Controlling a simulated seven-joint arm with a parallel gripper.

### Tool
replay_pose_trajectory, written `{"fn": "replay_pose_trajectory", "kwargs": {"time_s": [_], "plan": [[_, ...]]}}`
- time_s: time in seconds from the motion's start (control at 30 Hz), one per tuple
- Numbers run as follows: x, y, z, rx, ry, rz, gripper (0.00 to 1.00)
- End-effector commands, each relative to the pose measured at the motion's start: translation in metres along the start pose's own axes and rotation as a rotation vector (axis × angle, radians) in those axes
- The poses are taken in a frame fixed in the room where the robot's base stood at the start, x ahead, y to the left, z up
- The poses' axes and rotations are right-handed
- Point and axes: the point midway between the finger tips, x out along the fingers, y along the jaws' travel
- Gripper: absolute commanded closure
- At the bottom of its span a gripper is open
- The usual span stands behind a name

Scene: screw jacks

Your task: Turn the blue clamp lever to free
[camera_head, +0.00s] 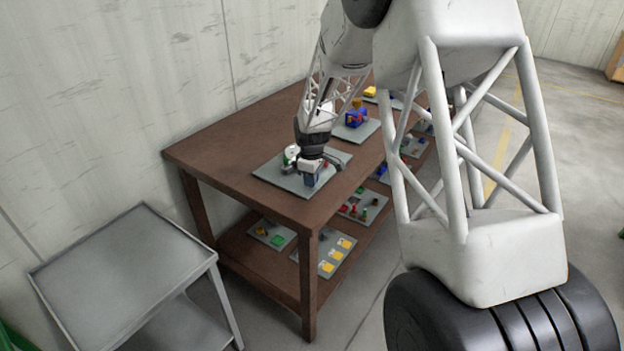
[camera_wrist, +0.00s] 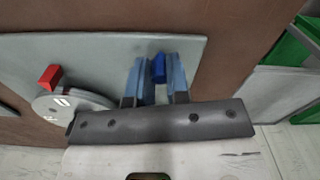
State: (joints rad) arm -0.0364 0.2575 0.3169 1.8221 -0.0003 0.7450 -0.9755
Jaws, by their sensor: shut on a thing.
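The blue clamp lever (camera_wrist: 158,68) stands up near the edge of a grey plate (camera_wrist: 100,48) in the wrist view. The two blue-grey fingers of my gripper (camera_wrist: 157,75) are on either side of it, shut on it. The lever's lower part is hidden between the fingers. In the head view my gripper (camera_head: 312,180) is low over the plate (camera_head: 270,174) on the brown table, and the lever cannot be made out there. I cannot tell the lever's marked setting.
A pale round dial (camera_wrist: 72,106) with a red block (camera_wrist: 50,77) sits on the same plate. Another plate behind holds a blue part (camera_head: 356,117). Plates with small coloured parts lie on the lower shelf (camera_head: 255,268). A grey side table (camera_head: 125,270) stands at left.

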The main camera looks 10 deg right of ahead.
Motion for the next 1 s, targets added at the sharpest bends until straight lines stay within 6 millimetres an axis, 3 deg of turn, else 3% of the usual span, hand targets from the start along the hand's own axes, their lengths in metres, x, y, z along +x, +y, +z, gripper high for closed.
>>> {"fn": "replay_pose_trajectory", "kwargs": {"time_s": [0.37, 1.0], "plan": [[0.000, -0.007, -0.009, 0.207, 0.001, 0.000, 1.00], [0.000, -0.015, -0.036, 0.791, 0.000, 0.000, 1.00]]}}
